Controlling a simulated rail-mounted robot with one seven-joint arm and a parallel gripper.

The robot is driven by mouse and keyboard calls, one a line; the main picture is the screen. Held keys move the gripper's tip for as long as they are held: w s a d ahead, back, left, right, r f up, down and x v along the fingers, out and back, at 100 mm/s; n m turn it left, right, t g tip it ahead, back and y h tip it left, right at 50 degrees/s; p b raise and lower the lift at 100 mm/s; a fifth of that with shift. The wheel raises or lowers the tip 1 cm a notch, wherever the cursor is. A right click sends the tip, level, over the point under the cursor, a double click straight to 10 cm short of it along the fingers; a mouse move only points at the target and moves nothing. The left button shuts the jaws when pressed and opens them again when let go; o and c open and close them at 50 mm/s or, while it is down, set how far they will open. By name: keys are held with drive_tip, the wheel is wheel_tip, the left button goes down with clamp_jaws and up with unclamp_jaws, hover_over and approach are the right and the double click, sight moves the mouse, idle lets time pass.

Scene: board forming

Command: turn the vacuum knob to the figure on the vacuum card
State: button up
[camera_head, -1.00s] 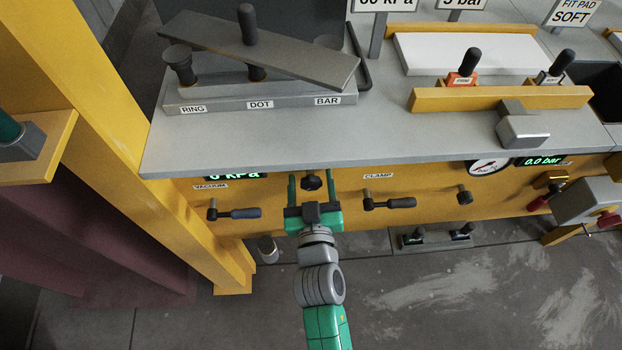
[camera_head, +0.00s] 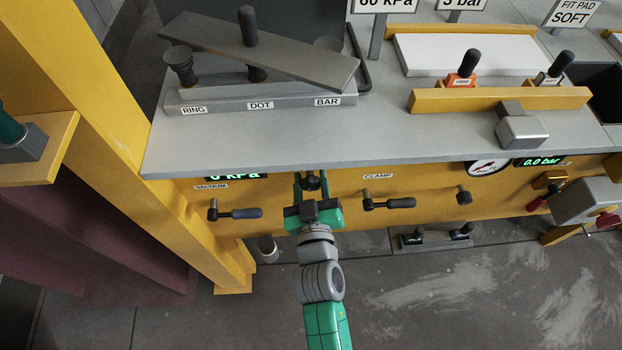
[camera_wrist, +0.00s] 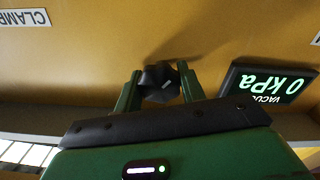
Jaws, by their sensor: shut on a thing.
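The vacuum knob (camera_wrist: 160,84) is a small black knob with a pale mark, on the yellow panel. My gripper (camera_wrist: 160,92) is shut on it, one green finger on each side. In the head view my gripper (camera_head: 311,186) reaches the panel under the table edge, with the dark knob (camera_head: 311,182) between its fingers. The vacuum display (camera_wrist: 268,83) reads 0 kPa in green; in the head view the same display (camera_head: 236,176) is partly hidden by the table edge. The vacuum card (camera_head: 387,5) reads 60 kPa, its top cut off by the frame.
A lever (camera_head: 234,213) under the VACUUM label is left of my gripper; another lever (camera_head: 389,204) under the CLAMP label is right. A second dark knob (camera_head: 464,197) is further right. The grey tabletop (camera_head: 400,140) overhangs the panel.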

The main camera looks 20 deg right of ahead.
drive_tip(key=n+p, duration=0.1)
drive_tip(key=n, duration=0.3)
drive_tip(key=shift+r, duration=0.1)
drive_tip(key=shift+n+p, duration=0.3)
drive_tip(key=shift+n, duration=1.2)
drive_tip(key=o, duration=1)
drive_tip(key=shift+c, duration=0.2)
drive_tip(key=b+v, duration=0.1)
drive_tip(key=v, duration=0.6)
drive_tip(key=shift+s, duration=0.35)
drive_tip(key=shift+a, duration=0.1)
